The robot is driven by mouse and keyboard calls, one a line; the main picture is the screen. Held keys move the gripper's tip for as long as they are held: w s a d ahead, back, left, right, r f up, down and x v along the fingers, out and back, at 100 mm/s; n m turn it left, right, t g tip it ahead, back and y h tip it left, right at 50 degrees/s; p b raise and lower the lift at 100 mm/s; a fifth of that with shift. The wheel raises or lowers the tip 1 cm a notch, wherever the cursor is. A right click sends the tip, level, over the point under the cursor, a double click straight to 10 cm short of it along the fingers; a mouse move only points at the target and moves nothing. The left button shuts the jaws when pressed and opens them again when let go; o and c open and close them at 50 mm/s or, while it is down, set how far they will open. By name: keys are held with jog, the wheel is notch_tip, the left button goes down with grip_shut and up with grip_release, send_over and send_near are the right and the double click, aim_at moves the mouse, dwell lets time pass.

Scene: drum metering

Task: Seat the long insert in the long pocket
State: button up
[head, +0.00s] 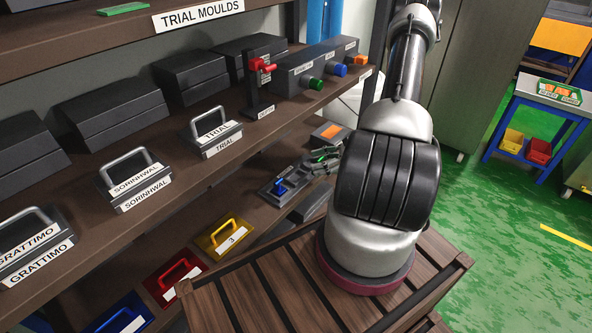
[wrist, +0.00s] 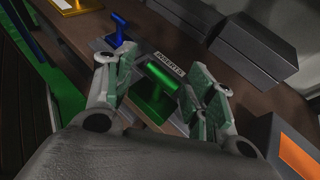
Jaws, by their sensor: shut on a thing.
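A green T-handled insert (wrist: 157,102) stands between my fingers in the wrist view. My gripper (wrist: 172,78) is shut on it, one green-padded finger on each side. A blue T-handled insert (wrist: 118,30) stands just beyond, on a grey plate, and also shows in the head view (head: 282,186). In the head view my gripper (head: 326,157) is low at the shelf, beside the grey insert plate (head: 266,192), partly hidden by my arm. I cannot tell from the frames which insert is the long one. No long pocket can be made out.
An orange-topped dark box (wrist: 298,156) stands close to my right finger. Dark grey boxes (wrist: 255,48) lie behind. A yellow handled plate (head: 222,238) and a red one (head: 174,277) lie left on the lower shelf. The upper shelf (head: 190,178) overhangs that area.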

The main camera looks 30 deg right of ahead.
jog(key=w+a, duration=0.4)
jog(key=a, duration=0.1)
jog(key=shift+w+a, duration=0.1)
jog(key=shift+a, duration=0.2)
jog(key=f, duration=0.2)
jog(key=shift+w+a+f, duration=0.3)
jog(key=shift+a+f, duration=0.1)
jog(key=shift+f, duration=0.3)
jog(key=shift+f, duration=0.2)
jog(key=o, duration=1.1)
jog(key=shift+c, duration=0.2)
